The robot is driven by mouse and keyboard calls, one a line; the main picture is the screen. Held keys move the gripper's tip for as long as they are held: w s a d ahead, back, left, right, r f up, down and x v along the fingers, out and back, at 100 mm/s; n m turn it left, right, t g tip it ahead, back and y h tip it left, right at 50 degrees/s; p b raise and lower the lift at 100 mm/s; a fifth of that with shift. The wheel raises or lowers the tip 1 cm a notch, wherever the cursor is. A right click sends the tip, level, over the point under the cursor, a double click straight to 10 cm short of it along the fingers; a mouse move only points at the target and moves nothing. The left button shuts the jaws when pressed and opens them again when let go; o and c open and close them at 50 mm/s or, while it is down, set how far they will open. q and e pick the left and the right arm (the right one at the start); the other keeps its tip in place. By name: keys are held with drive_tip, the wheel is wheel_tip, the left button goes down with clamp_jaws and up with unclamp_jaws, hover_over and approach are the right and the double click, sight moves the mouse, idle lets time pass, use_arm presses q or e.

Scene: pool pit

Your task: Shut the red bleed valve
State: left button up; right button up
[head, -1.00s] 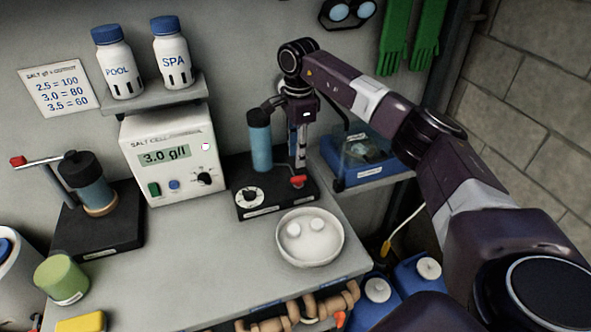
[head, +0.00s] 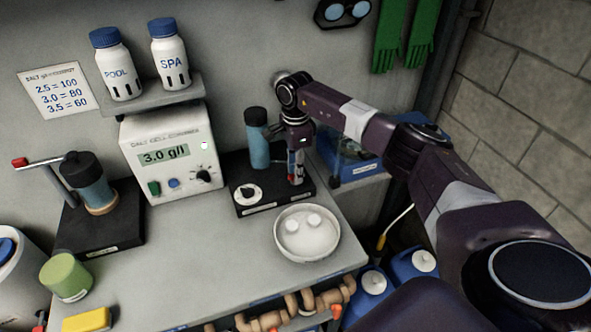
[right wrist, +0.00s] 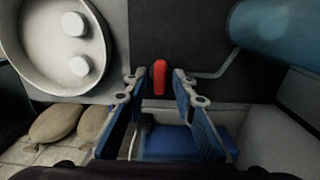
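The red bleed valve (right wrist: 159,78) is a small red handle in the right wrist view, on the black base (head: 243,210) that carries a blue cylinder (head: 259,150) and a white dial. My right gripper (head: 296,180) points down over the base's right part and largely hides the valve in the head view. In the right wrist view its two fingers (right wrist: 158,84) are apart, one on each side of the red handle, with gaps visible on both sides. My left gripper is not in view.
A white dish (head: 279,243) with two white tablets stands just in front of the base. The salt cell box (head: 134,170) is to its left, a blue tray (head: 360,170) behind right. Pipes (head: 292,308) with orange parts are below the counter edge.

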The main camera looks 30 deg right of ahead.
clamp_jaws()
drive_tip(key=shift+m, duration=0.4)
drive_tip(key=m+b, duration=0.1)
drive_tip(key=m, duration=0.2)
drive_tip(key=m+b, duration=0.1)
drive_tip(key=m, duration=1.3)
drive_tip(key=shift+r, duration=0.1)
drive_tip(key=shift+w+m, duration=0.1)
drive_tip(key=shift+m, duration=0.2)
drive_tip(key=shift+o, duration=1.2)
unclamp_jaws()
